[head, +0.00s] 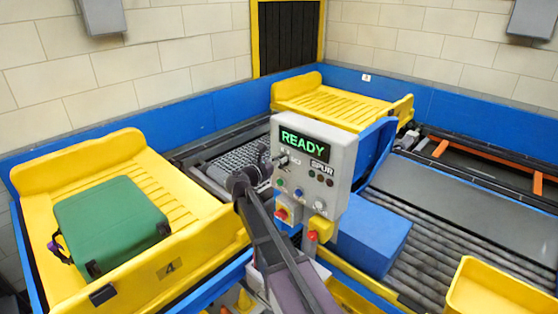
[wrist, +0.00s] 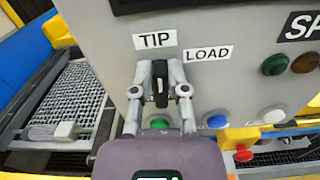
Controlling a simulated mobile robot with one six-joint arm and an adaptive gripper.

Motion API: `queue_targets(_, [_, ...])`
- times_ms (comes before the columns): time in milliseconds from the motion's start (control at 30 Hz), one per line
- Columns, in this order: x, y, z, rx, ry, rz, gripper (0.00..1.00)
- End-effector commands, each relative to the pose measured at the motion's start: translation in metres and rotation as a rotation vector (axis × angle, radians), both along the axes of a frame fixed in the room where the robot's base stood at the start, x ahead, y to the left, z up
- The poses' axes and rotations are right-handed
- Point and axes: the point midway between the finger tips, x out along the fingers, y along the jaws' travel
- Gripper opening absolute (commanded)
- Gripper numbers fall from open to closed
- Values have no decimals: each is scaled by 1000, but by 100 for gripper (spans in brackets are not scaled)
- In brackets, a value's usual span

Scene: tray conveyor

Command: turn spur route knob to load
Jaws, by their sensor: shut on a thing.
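The spur route knob (wrist: 160,84) is a black bar on the grey control panel, shown in the wrist view. My gripper (wrist: 160,68) is shut on it, one grey finger on each side. The knob stands about upright in that view, its upper end below the TIP label (wrist: 155,40). The LOAD label (wrist: 208,53) lies to its upper right. In the head view my gripper (head: 272,165) is at the left side of the panel (head: 343,155), under a green READY display (head: 304,144); the knob is hard to make out there.
A green lamp (wrist: 159,124), blue button (wrist: 217,121) and other lamps sit near the knob. Red stop buttons on yellow boxes (head: 321,228) hang below the panel. A yellow tray (head: 60,200) with a green suitcase (head: 110,225) stands left; a blue box (head: 372,240) lies right.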

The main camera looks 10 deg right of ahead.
Motion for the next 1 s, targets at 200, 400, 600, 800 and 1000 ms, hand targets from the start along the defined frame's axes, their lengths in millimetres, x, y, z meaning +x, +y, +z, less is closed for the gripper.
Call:
queue_targets(200, [-3,-3,-1,76,-104,-3,0])
queue_targets(400, [-6,-5,-2,176,-242,-3,0])
queue_targets(600, [-8,-7,-4,288,-395,-4,0])
queue_targets(800, [-10,-8,-6,398,-547,-4,0])
queue_targets(1000, [-12,-9,-8,490,-673,-3,0])
